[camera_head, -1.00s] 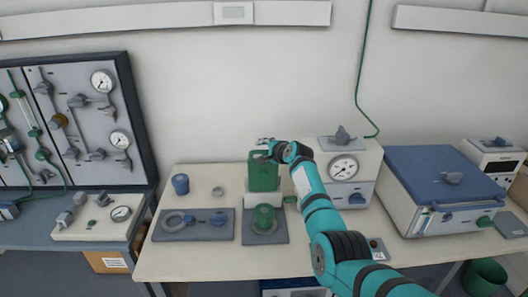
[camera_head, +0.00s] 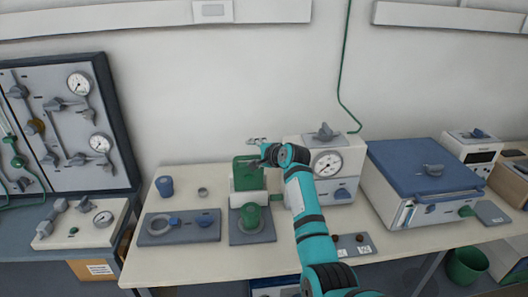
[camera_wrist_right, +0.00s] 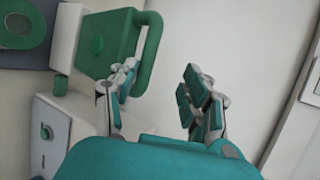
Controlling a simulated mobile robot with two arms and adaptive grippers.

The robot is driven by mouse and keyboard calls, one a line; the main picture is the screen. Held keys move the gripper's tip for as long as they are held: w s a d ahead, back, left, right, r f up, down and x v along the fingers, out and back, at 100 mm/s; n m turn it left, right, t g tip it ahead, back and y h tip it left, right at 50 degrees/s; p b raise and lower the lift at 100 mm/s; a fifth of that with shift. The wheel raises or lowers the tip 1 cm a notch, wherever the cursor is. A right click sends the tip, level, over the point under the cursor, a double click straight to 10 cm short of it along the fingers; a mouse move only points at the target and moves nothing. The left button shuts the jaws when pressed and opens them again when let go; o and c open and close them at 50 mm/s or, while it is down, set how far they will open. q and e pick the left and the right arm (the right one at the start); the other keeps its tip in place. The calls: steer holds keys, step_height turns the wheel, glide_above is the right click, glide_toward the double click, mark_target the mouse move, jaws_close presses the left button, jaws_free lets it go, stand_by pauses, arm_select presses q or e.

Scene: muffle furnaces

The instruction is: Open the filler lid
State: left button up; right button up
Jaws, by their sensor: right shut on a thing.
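The green filler lid (camera_head: 246,176) stands raised and tilted on a small white block on the bench, its loop handle at the upper edge. In the right wrist view the lid (camera_wrist_right: 103,42) fills the upper left, its handle beside the left finger. In the wrist view the fingers of this gripper (camera_wrist_right: 158,98) show some way apart, and the exact contact is hard to see. My left gripper is not in view.
A green round knob (camera_head: 251,215) on a grey plate stands in front of the lid. A gauge box (camera_head: 327,164) stands close to the right, a blue-lidded furnace (camera_head: 420,172) beyond it. A blue cup (camera_head: 165,186) and a grey ring are left.

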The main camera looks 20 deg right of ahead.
steer(key=v, duration=0.6)
steer(key=shift+d+r, duration=0.2)
steer(key=shift+r, duration=0.25)
steer(key=shift+s, duration=0.2)
